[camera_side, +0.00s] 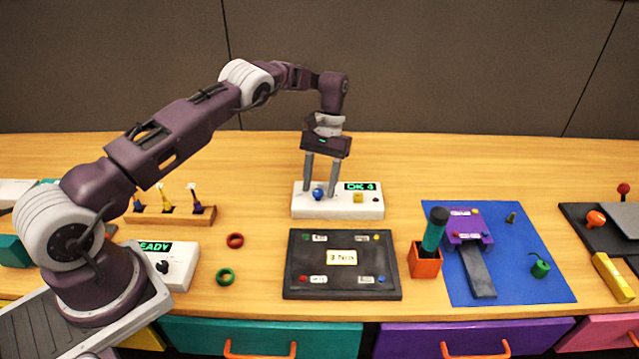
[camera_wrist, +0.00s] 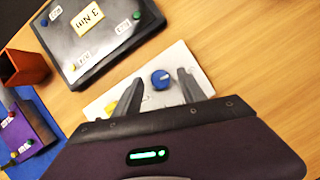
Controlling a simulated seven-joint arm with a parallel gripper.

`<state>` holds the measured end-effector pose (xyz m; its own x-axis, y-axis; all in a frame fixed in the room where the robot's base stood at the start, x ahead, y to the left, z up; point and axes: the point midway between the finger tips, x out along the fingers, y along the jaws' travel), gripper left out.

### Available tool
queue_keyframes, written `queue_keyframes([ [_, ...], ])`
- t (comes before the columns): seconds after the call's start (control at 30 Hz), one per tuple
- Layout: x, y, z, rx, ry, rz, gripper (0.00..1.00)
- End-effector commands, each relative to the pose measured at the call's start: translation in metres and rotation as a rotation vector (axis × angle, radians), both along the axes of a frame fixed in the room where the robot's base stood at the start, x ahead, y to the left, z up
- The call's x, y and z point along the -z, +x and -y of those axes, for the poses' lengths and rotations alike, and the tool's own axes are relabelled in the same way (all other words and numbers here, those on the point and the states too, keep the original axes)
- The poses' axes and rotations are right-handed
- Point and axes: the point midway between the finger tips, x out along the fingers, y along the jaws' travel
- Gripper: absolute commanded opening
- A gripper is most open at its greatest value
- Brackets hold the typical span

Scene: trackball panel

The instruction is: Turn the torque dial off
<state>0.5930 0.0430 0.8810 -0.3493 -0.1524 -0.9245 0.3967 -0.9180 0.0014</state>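A blue round knob (camera_side: 318,194) sits on a white box (camera_side: 345,211) with a green "OK 4" display (camera_side: 360,187) and a yellow button (camera_side: 358,198). In the wrist view the knob (camera_wrist: 160,79) has a small pale mark; I take it for the torque dial, though no label on it is legible. My gripper (camera_side: 319,187) points down over the box, fingers apart, one on each side of the knob. In the wrist view the open fingertips (camera_wrist: 161,76) flank the knob; I cannot tell whether they touch it.
A dark board (camera_side: 342,285) with a "3 Nm" card lies in front of the box. An orange holder (camera_side: 424,262) with a teal-handled tool stands to the right. The table behind is clear.

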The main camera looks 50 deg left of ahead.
Motion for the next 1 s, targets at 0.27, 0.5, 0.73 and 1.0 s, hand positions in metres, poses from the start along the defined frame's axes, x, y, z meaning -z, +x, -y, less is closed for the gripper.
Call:
queue_keyframes([
  [0.27, -0.017, 0.007, -0.004, -0.001, 0.002, 0.002, 0.48],
  [0.5, -0.074, 0.011, -0.005, 0.001, 0.002, 0.004, 0.48],
  [0.73, -0.096, 0.01, -0.005, 0.0, 0.001, 0.001, 0.48],
  [1.0, -0.098, 0.01, -0.004, 0.001, 0.0, 0.0, 0.48],
])
